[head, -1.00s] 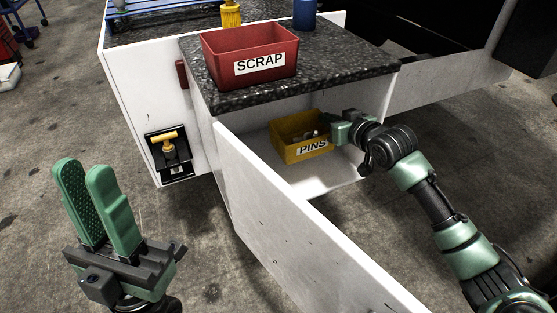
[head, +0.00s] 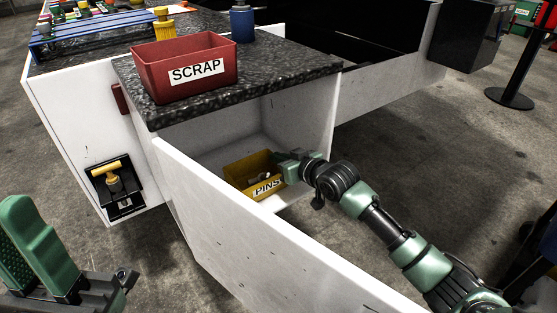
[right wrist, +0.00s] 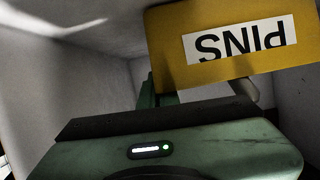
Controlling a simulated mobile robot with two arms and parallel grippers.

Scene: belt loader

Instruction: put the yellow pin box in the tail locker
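The yellow pin box (head: 240,177), labelled PINS, is inside the open white locker (head: 215,152) under the dark countertop, close to its front edge. Small pieces lie in it. My right gripper (head: 287,160) reaches in from the right and is shut on the box's right side wall. In the right wrist view the box (right wrist: 168,45) fills the top, its label upside down; one green finger shows behind the wall, the other is hidden. My left gripper (head: 32,245) is empty and open at the lower left, partly cut off by the frame.
The white locker door (head: 235,235) stands open towards me, beside my right arm. A red SCRAP bin (head: 150,80) and a blue container (head: 242,24) stand on the countertop. A yellow-handled switch (head: 107,172) is on the cabinet side. Bare floor (head: 420,150) lies right.

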